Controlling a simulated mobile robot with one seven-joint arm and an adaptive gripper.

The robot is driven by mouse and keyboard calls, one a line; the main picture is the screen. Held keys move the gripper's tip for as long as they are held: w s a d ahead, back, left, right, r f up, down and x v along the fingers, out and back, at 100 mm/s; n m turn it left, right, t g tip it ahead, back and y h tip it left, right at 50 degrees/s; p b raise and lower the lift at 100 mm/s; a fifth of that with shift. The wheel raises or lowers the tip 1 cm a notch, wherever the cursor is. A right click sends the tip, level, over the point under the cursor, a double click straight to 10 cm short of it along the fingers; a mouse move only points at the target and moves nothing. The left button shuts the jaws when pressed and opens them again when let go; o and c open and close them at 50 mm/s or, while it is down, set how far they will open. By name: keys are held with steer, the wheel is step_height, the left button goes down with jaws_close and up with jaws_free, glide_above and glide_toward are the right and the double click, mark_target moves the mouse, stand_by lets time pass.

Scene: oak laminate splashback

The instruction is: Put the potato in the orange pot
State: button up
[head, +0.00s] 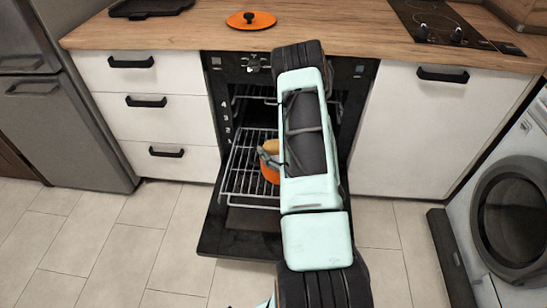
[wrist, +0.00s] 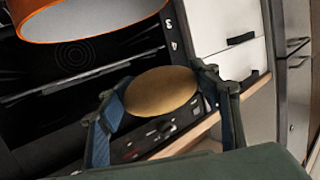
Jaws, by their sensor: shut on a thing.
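The potato (wrist: 160,92) is brown and oval, held between the two fingers of my gripper (wrist: 163,88) in the wrist view. In the head view the potato (head: 272,146) shows just left of my arm, at the gripper (head: 266,156). The orange pot (head: 268,174) stands on the pulled-out oven rack, mostly hidden behind my gripper and arm. Part of the pot (wrist: 95,22), with its orange rim and pale wall, shows at the top left of the wrist view, apart from the potato there. The exact height of the potato over the pot cannot be told.
The oven door (head: 240,240) is folded down and the wire rack (head: 240,178) is out over it. An orange lid (head: 251,20) lies on the wooden counter (head: 190,30). White drawers stand left, a white cabinet (head: 420,130) right. The tiled floor left of the door is clear.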

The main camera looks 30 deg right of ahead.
mark_target(273, 148)
steer(key=f, duration=0.2)
steer(key=w+f+b, duration=0.1)
steer(key=f, duration=0.1)
steer(key=w+d+f, duration=0.1)
steer(key=shift+w+f, duration=0.25)
steer(key=shift+f, duration=0.15)
steer(key=shift+f+b, duration=0.55)
steer(key=shift+b, duration=0.2)
steer(key=shift+f, duration=0.1)
steer(key=o, duration=1.3)
